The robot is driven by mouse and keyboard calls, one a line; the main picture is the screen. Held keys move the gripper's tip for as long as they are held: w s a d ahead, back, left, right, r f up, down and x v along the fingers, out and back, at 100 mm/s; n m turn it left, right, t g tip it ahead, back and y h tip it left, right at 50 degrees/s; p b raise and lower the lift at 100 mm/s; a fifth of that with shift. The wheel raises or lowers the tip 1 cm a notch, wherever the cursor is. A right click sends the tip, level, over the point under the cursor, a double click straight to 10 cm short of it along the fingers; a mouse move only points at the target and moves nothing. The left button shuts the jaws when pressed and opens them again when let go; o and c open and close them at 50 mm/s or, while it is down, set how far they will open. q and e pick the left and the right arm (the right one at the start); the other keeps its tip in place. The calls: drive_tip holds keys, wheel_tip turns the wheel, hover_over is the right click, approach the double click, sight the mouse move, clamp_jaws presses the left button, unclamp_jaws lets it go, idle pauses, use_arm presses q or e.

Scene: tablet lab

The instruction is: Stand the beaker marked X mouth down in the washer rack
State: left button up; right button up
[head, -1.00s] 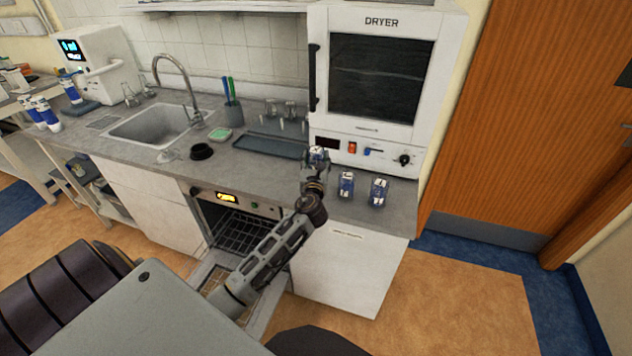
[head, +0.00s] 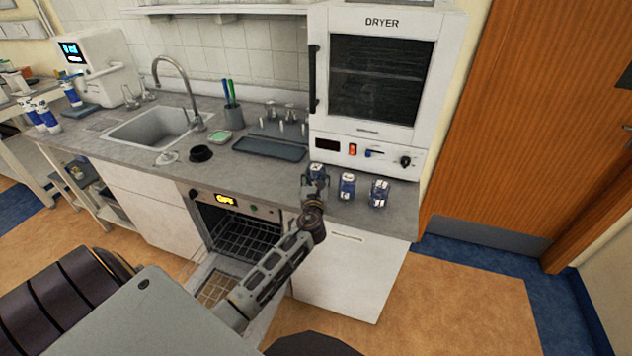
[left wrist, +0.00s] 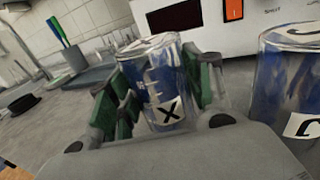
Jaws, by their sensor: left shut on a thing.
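The beaker marked X (left wrist: 165,85) is blue and clear, with a white label whose X reads roughly upright. It sits between the green-lined fingers of my left gripper (left wrist: 158,98), which is shut on it. In the head view my left gripper (head: 315,188) holds the beaker (head: 318,170) at the counter's front, left of two similar beakers. I cannot tell whether it touches the counter. The washer (head: 236,205) under the counter stands open, its dark wire rack (head: 245,238) showing inside. My left forearm partly covers the lowered door (head: 200,272). My right gripper is not in view.
Two other labelled beakers (head: 347,187) (head: 379,193) stand close to the right of the held one. The dryer (head: 375,90) rises behind them. A dark tray (head: 270,148), a black ring (head: 201,153) and the sink (head: 150,128) lie to the left.

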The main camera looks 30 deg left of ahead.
use_arm(q)
drive_tip(key=shift+f, duration=0.65)
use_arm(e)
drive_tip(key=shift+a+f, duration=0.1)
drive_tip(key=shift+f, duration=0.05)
use_arm(q)
drive_tip(key=shift+f, duration=0.1)
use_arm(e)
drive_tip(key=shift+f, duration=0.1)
use_arm(q)
drive_tip(key=o, duration=1)
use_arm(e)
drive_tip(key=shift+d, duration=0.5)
use_arm(q)
drive_tip(key=shift+o, duration=0.2)
